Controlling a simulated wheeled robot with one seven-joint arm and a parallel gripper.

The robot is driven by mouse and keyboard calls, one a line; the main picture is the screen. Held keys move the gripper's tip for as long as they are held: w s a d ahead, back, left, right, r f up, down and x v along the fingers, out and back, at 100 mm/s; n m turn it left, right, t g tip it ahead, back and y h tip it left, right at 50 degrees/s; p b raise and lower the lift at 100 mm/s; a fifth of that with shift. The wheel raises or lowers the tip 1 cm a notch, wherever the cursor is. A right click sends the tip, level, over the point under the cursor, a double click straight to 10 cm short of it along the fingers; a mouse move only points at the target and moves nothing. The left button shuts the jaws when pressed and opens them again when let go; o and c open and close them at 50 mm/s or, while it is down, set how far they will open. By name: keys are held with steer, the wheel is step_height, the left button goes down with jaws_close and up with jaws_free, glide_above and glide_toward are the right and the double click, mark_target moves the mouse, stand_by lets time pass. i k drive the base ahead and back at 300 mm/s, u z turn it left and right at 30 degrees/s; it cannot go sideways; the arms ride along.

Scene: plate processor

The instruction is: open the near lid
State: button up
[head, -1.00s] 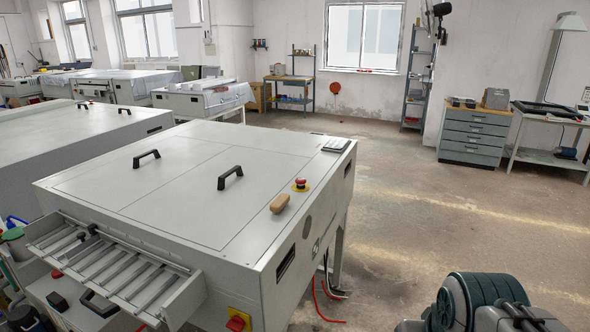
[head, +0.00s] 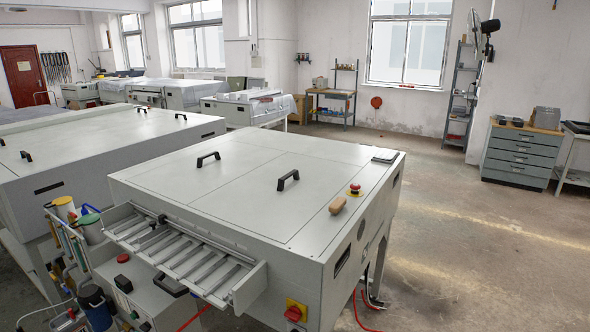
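The nearest plate processor (head: 340,225) is a large pale grey machine with a flat top. Thin seams divide the top into lid panels, and all lie flat and shut. One black bar handle (head: 288,180) stands on the panel nearer to me, the near lid (head: 262,207). A second black handle (head: 208,160) stands on the panel farther left. My gripper is not in view.
A red emergency button (head: 354,190) and a wooden-backed brush (head: 338,205) sit on the machine's right top edge. A roller tray (head: 185,255) juts from its front left. Cables (head: 369,300) lie by its leg. Open floor (head: 470,240) lies right.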

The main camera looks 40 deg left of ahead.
mark_target(275, 200)
steer(key=u, duration=0.15)
steer(key=i, duration=1.35)
steer(key=u, duration=0.6)
steer(key=i, duration=1.45)
steer(key=u, duration=1.75)
steer(key=i, duration=0.9)
steer(key=u, duration=0.9)
